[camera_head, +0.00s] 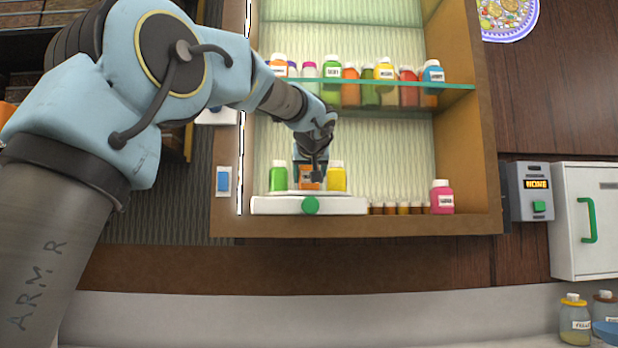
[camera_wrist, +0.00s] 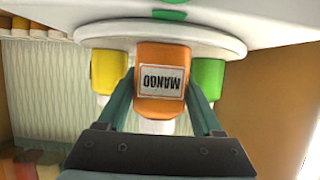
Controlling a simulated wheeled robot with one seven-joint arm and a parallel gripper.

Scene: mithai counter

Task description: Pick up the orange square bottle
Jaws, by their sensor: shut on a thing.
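The orange square bottle (camera_wrist: 160,106), labelled MANGO, sits between the two fingers of my gripper (camera_wrist: 163,112) in the wrist view. The wrist view shows it upside down, against a round white plate (camera_wrist: 120,30). In the head view the orange bottle (camera_head: 309,177) stands on the white stand (camera_head: 270,204) with a green knob, between a green bottle (camera_head: 278,177) and a yellow bottle (camera_head: 336,177). Whether the bottle is clear of the plate cannot be told.
A glass shelf (camera_head: 400,87) with several coloured bottles crosses the cabinet above. Small dark-capped jars (camera_head: 403,208) and a pink bottle (camera_head: 441,197) stand right of the stand. The cabinet's wooden sides (camera_head: 470,140) bound the space.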

